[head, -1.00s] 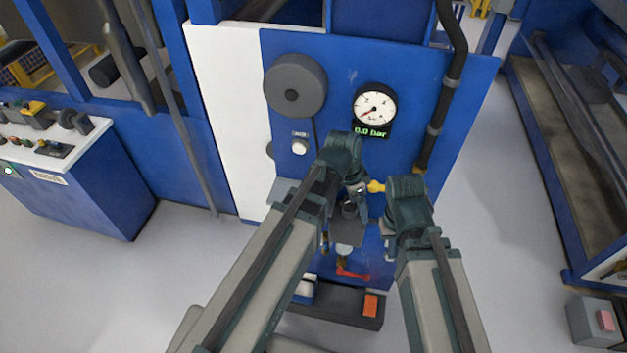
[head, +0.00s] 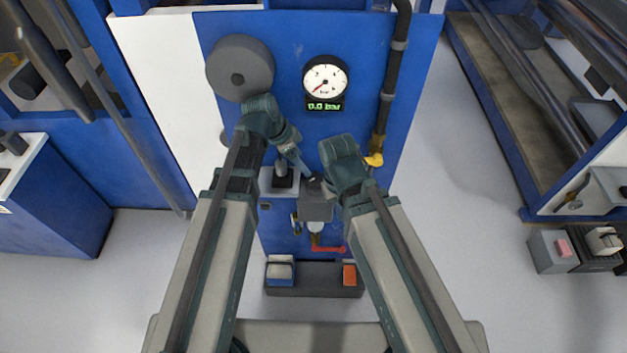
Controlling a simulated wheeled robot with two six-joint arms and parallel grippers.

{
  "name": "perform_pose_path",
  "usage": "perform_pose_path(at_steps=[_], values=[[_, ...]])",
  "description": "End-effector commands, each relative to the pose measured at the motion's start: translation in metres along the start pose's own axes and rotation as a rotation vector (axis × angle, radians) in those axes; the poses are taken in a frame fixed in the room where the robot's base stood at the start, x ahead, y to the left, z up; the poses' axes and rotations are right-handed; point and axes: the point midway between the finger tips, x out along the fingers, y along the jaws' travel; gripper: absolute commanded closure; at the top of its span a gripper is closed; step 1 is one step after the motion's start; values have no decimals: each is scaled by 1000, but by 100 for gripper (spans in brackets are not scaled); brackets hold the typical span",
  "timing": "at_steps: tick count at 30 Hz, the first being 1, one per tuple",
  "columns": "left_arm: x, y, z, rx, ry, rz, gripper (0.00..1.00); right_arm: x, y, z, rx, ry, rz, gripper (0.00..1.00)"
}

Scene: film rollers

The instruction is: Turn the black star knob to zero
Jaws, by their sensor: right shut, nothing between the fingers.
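A small black knob (head: 315,183) sits on top of a grey regulator block (head: 316,208) low on the blue panel; its star shape is too small to make out. The round dial gauge (head: 326,82) above has its needle toward the lower left, and the green display (head: 325,106) reads 0.0 bar. My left gripper (head: 304,171) angles down close to the knob's upper left; its jaws are too small to read. My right gripper (head: 326,188) is shut and empty beside the knob, partly hidden by its own arm. I cannot tell whether either touches the knob.
A yellow valve handle (head: 374,160) is on the black pipe at the right. A red lever (head: 330,249) hangs below the block. A grey disc (head: 240,68) is at the panel's upper left. A dark pedal box (head: 315,280) lies on the floor. Open floor lies on both sides.

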Motion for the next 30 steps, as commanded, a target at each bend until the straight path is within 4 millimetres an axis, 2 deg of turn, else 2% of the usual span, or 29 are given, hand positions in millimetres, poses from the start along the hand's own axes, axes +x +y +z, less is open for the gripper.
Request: perform_pose_path(at_steps=[1, 18, 23, 30], values=[[14, -1, 2, 0, 0, 0, 16, 14, -1, -1, -1, 0, 0, 100], [99, 0, 2, 1, -1, 1, 16, 91, -9, -5, -2, 0, 1, 100], [109, 0, 1, -1, -1, 0, 16, 100, -10, -6, -1, 0, 1, 100], [109, 0, 0, -1, -1, 0, 16, 100, -10, -6, -1, 0, 1, 100]])
